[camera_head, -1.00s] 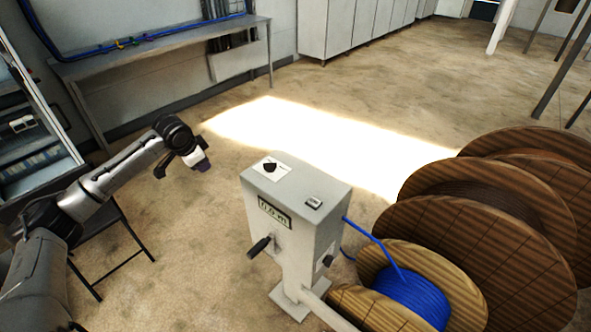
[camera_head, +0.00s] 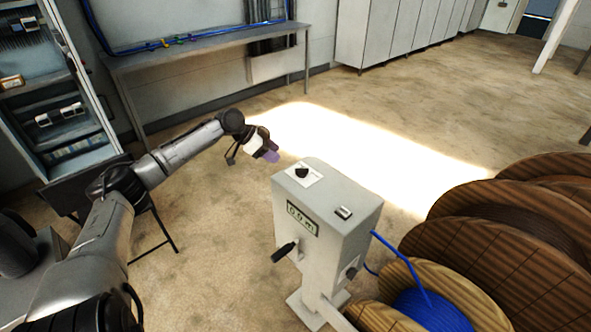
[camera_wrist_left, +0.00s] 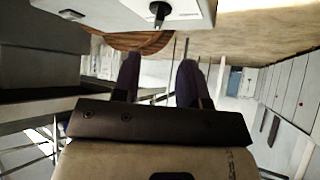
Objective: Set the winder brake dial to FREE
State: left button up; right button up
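The winder post (camera_head: 335,235) is a pale grey box on a stand. A black dial (camera_head: 302,172) sits on a white plate on its top; the plate's lettering is too small to read. My left gripper (camera_head: 270,156) is up and left of the dial in the head view, apart from it. In the left wrist view the gripper's two dark fingers (camera_wrist_left: 159,80) are spread with nothing between them. A black knob (camera_wrist_left: 159,12) on a pale surface shows beyond the fingertips in that view. My right gripper is not in view.
The post also bears a length display (camera_head: 302,218), a small switch (camera_head: 344,212), a black handle (camera_head: 285,251) and a side knob (camera_head: 351,272). Blue cable (camera_head: 405,262) runs to a wooden reel. Large wooden reels (camera_head: 510,215) stand at right. The floor behind the post is clear.

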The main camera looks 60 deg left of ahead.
aim_at(296, 169)
pick_arm(q)
jog(key=shift+b+x, duration=0.5)
jog(key=shift+x, duration=4.65)
jog(key=shift+c, duration=0.2)
grip_shut()
